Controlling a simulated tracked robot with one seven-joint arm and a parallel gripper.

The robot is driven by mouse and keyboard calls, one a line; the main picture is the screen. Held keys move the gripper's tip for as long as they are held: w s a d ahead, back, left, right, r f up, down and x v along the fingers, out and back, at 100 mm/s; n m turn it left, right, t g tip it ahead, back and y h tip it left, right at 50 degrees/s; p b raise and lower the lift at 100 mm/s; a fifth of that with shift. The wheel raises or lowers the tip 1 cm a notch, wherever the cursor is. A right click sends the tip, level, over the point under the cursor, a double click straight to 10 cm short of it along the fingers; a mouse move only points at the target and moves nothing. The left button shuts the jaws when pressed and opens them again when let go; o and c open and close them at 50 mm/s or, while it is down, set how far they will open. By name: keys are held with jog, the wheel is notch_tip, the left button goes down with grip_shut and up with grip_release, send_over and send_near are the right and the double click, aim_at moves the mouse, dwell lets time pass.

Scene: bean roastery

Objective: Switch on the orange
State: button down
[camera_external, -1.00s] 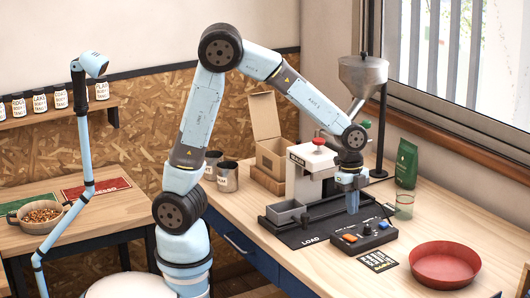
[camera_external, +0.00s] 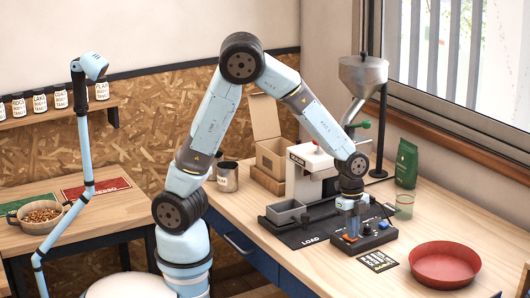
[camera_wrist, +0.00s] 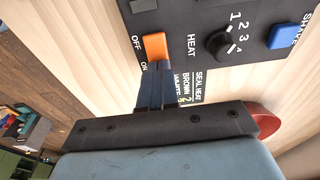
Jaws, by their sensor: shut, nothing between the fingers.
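The orange rocker switch (camera_wrist: 155,46) is on a black control box (camera_wrist: 180,18), with the words OFF and ON printed beside it. My gripper (camera_wrist: 157,66) is shut and empty, its fingertips right at the ON end of the switch; I cannot tell whether they touch it or which way the rocker is tipped. In the external view my gripper (camera_external: 351,234) points down over the left part of the control box (camera_external: 376,238). The orange switch (camera_external: 347,239) is partly hidden there by the fingers.
The box also has a HEAT dial (camera_wrist: 221,45) and a blue SHAKE button (camera_wrist: 283,36). A red bowl (camera_external: 444,268) stands to the right. A grey tray (camera_external: 286,212) and the white-and-black machine (camera_external: 305,180) stand behind and left. A glass (camera_external: 404,205) and green bag (camera_external: 407,163) are behind.

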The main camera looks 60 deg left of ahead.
jog(key=shift+s+d+f+y, duration=0.1)
jog(key=shift+f+y, duration=0.15)
jog(key=shift+y, duration=0.15)
jog(key=shift+s+f, duration=0.1)
jog(key=shift+a, duration=0.95)
jog(key=shift+r, duration=0.25)
